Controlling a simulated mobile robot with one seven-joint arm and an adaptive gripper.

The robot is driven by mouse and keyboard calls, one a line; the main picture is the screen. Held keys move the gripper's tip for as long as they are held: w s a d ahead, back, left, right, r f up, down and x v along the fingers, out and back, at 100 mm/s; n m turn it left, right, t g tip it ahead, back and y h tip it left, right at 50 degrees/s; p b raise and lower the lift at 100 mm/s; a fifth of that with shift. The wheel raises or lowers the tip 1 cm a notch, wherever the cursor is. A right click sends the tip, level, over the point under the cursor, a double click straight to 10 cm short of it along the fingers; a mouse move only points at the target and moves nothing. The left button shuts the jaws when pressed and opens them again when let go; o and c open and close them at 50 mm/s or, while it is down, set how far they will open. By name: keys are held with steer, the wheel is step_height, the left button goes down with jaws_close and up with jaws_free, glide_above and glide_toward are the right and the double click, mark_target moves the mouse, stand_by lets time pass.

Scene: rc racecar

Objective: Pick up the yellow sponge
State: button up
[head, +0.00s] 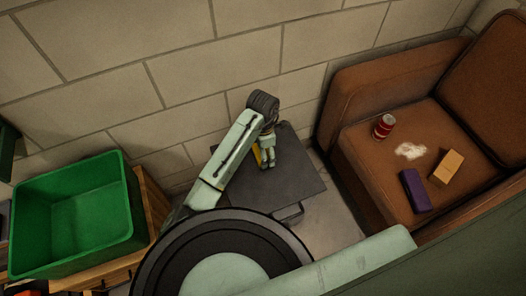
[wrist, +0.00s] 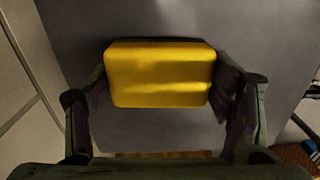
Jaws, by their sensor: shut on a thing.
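The yellow sponge (wrist: 160,75) is a rounded yellow block between the two fingers of my gripper (wrist: 160,92) in the wrist view. The fingers press on its left and right ends. In the head view my gripper (head: 267,160) is over the dark grey table (head: 285,185) by the wall, and only a bit of the sponge (head: 256,156) shows beside the fingers. I cannot tell whether the sponge touches the table top.
A brown sofa (head: 350,100) on the right holds a red can (head: 384,126), a purple block (head: 414,190), a tan block (head: 447,168) and a white stain. A green bin (head: 75,225) stands at the left. A block wall (head: 200,75) runs behind the table.

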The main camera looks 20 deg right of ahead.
steer(key=shift+r, duration=1.8)
steer(key=s+a, duration=0.2)
steer(key=s, duration=0.2)
steer(key=s+a+r, duration=0.1)
steer(key=s+a, duration=0.2)
steer(key=s, duration=0.2)
steer(key=s+a, duration=0.2)
steer(key=s, duration=0.3)
steer(key=shift+a+r, duration=0.2)
steer(key=shift+a, duration=0.1)
steer(key=o, duration=0.4)
steer(key=c, duration=0.5)
